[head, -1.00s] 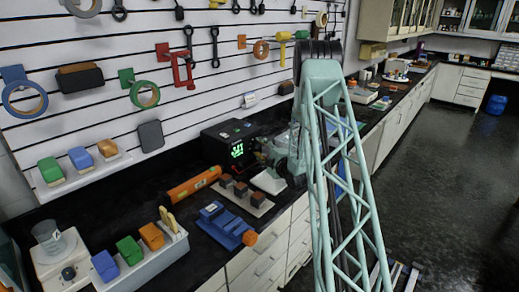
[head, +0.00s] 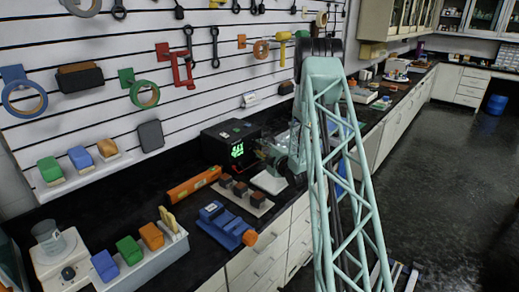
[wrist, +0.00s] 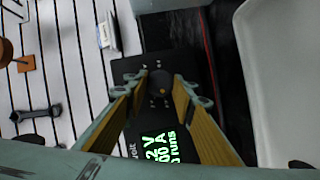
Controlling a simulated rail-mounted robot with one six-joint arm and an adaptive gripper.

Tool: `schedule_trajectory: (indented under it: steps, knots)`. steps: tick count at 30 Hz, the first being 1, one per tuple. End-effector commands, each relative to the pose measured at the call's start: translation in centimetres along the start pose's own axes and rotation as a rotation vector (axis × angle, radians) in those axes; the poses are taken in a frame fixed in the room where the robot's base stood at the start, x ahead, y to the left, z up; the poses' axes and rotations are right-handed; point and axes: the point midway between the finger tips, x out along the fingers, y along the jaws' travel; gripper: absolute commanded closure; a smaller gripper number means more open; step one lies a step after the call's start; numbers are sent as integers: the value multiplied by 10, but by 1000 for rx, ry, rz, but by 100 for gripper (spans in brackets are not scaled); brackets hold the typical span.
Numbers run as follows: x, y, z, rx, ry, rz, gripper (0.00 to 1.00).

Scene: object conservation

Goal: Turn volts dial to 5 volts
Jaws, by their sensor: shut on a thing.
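The black power supply box (head: 218,142) stands on the counter against the wall, with a lit green display (head: 237,152). In the wrist view, the dark round volts dial (wrist: 160,82) sits on the box's face. My gripper (wrist: 160,90) has its two yellow-sided fingers on either side of the dial, shut on it. The green display (wrist: 160,145) shows below it in the wrist view, partly cut off by my gripper; "2 V", "00 A" and "runs" can be read, leading digits hidden. In the head view, my gripper (head: 266,154) reaches the box's right side; its fingertips are unclear.
Tools hang on the slatted wall (head: 200,100) behind. A pale surface (wrist: 275,70) lies at the right in the wrist view.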

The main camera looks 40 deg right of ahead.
Motion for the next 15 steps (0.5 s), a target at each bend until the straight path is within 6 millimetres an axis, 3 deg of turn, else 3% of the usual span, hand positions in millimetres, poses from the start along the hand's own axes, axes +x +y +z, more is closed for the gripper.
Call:
schedule_trajectory:
  steps: [15]
  knots:
    - [0, 3, 0, 250, -1, -104, 86]
